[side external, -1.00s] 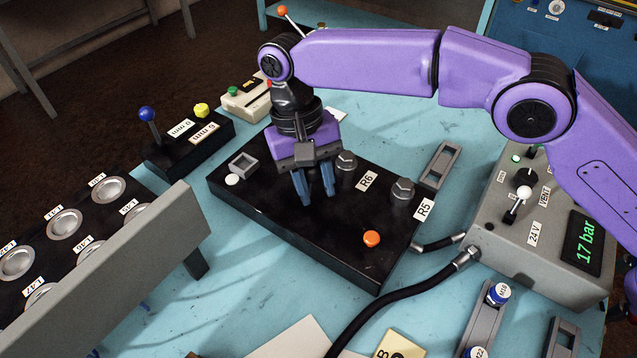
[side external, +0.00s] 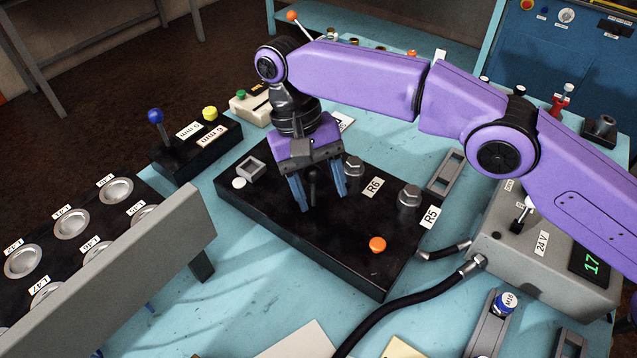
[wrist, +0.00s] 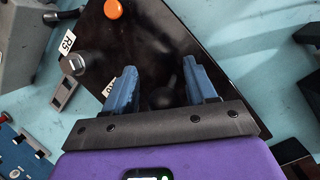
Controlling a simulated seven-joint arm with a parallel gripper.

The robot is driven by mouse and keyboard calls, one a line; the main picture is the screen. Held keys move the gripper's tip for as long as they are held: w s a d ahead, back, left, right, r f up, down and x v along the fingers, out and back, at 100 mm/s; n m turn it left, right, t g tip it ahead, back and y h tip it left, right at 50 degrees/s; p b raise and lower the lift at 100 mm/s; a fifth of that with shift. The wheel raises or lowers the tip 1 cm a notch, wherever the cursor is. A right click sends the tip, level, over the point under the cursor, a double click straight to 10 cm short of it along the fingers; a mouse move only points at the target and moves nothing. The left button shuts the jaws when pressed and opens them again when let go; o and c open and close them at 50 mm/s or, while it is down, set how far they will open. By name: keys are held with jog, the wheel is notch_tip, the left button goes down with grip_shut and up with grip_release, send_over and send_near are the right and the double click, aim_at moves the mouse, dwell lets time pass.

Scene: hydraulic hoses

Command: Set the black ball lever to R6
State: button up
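The black ball lever (side external: 313,178) stands on the black box (side external: 330,245), between the spread blue fingers of my gripper (side external: 318,202). In the wrist view the black ball (wrist: 163,97) sits between the open fingertips (wrist: 162,85), with a gap showing on both sides. The R6 label (side external: 373,187) lies right of my gripper beside a metal hex fitting (side external: 353,166). The R5 label (side external: 429,217) lies further right by another hex fitting (side external: 409,196). The lever's base is partly hidden by the fingers, and its lean is hard to tell.
An orange button (side external: 377,244) and a white button (side external: 239,183) are on the same box. A blue ball lever (side external: 155,117) stands on another box at left. A grey control box (side external: 520,265) with hoses is at right. A grey upright panel (side external: 120,275) fills the left foreground.

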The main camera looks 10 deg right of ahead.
jog(key=shift+r, duration=0.1)
dwell(0.3)
jog(key=s+d+r, duration=0.9)
jog(key=d+r, duration=0.1)
jog(key=r, duration=0.2)
jog(key=shift+d+r, duration=0.4)
dwell(0.8)
jog(key=shift+c, duration=0.3)
